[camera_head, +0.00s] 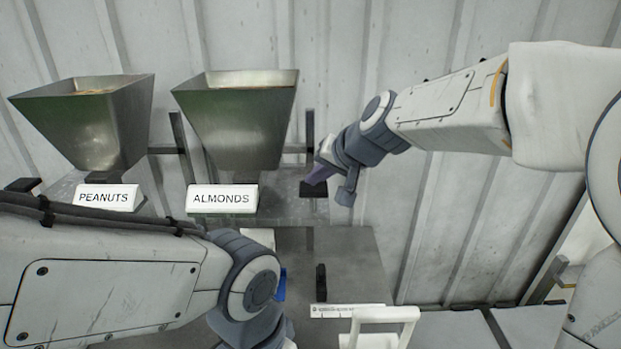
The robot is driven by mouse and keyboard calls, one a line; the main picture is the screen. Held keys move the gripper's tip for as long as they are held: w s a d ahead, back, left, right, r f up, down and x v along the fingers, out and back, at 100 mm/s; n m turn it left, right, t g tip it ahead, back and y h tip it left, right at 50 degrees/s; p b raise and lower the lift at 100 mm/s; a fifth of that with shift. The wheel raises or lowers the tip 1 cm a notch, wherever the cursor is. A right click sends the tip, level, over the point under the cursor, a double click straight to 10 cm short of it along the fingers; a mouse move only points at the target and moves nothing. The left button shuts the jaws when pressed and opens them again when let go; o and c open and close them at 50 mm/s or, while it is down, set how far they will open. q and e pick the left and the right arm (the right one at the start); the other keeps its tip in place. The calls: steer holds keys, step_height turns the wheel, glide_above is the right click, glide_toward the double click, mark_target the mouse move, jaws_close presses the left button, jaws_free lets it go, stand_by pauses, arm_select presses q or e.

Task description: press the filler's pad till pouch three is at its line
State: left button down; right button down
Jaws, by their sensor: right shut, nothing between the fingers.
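The almonds filler is a metal hopper (240,125) with an ALMONDS sign (222,198) at its front. A small dark pad (314,190) sits to its right, on the grey filler body. My right gripper (318,178) is shut and empty, with its tips right at or just above the pad; I cannot tell whether they touch. My left arm crosses the lower left, and its gripper is out of sight past the bottom edge. No pouch or fill line can be made out; a sliver of something blue (281,285) shows beside my left wrist.
A second hopper (90,125) with a PEANUTS sign (107,197) stands at left, with another dark pad (22,185) beside it. A black upright piece (320,283), a white printed strip (346,310) and a white frame (385,316) are at lower centre. A ribbed wall stands behind.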

mark_target(315, 191)
steer(key=shift+r+p, duration=0.6)
steer(key=shift+r, duration=0.35)
step_height(315, 191, up, 5)
steer(key=p, duration=0.4)
steer(key=shift+s+a+f, duration=0.1)
steer(key=shift+s+f, duration=0.05)
steer(key=shift+s, duration=0.05)
steer(key=s+a+f+n+g+h+b, duration=0.1)
steer(key=s+f+n+g, duration=0.1)
steer(key=s+f, duration=0.45)
steer(key=s+a+f+n+g+b, duration=0.15)
steer(key=s+f, duration=0.25)
steer(key=s, duration=0.5)
steer(key=s+d+f+n+g+h+b, duration=0.1)
steer(key=s+d+f+n+g, duration=0.1)
steer(key=s, duration=0.5)
steer(key=s+d+f+n+g+h+b, duration=0.1)
steer(key=s+d+f+n+g+h, duration=0.1)
steer(key=s+f, duration=0.5)
steer(key=shift+s+d+f+n, duration=0.25)
steer(key=shift+s+d+n, duration=0.35)
steer(key=shift+d+n, duration=0.45)
